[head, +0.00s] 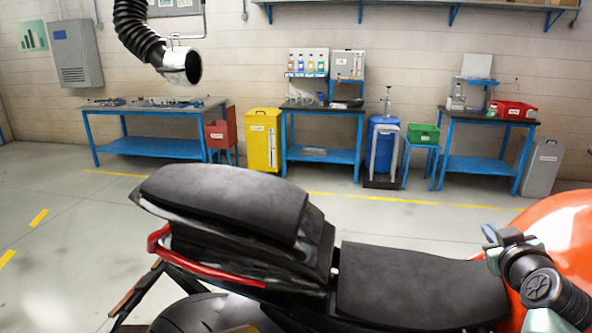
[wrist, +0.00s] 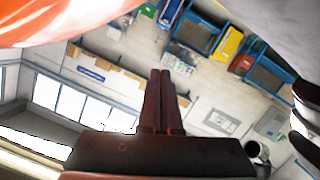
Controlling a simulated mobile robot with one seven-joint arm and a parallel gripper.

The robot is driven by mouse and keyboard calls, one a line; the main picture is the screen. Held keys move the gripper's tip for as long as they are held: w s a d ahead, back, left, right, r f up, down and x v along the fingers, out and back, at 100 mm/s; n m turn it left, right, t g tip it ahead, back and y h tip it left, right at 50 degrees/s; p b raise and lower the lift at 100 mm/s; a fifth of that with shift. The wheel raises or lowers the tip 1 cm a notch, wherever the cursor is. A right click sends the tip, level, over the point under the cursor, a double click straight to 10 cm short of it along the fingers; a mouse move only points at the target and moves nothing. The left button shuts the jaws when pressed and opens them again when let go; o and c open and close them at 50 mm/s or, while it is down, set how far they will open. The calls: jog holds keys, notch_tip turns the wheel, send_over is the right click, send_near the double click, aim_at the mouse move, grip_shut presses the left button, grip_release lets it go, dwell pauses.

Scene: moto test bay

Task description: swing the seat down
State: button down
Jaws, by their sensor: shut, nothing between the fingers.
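The motorcycle's black rear seat (head: 225,200) lies on the tail at the left, a step higher than the flat front seat (head: 420,285). I cannot tell whether the rear seat is hinged up or fully down. A red grab rail (head: 215,270) runs under it. My arm crosses the orange tank (head: 565,240) at the right in the head view; its fingers do not show there. In the wrist view my gripper (wrist: 160,75) is shut and empty, its two dark fingers together and apart from anything. The seat cannot be made out in that view.
A black hose with a metal nozzle (head: 182,66) hangs behind the motorcycle. Blue workbenches (head: 150,148), a yellow bin (head: 262,140) and a blue drum (head: 382,148) stand along the wall. The floor between them and the motorcycle is clear.

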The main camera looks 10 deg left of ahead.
jog(key=d+f+b, duration=0.1)
jog(key=f+b, duration=0.1)
jog(key=d+f+m+b, duration=0.1)
jog(key=f+b, duration=0.1)
jog(key=d+f+m+b, duration=0.1)
jog(key=f+b, duration=0.1)
jog(key=f, duration=0.1)
jog(key=shift+f+y, duration=0.1)
jog(key=shift+y, duration=0.3)
dwell(0.4)
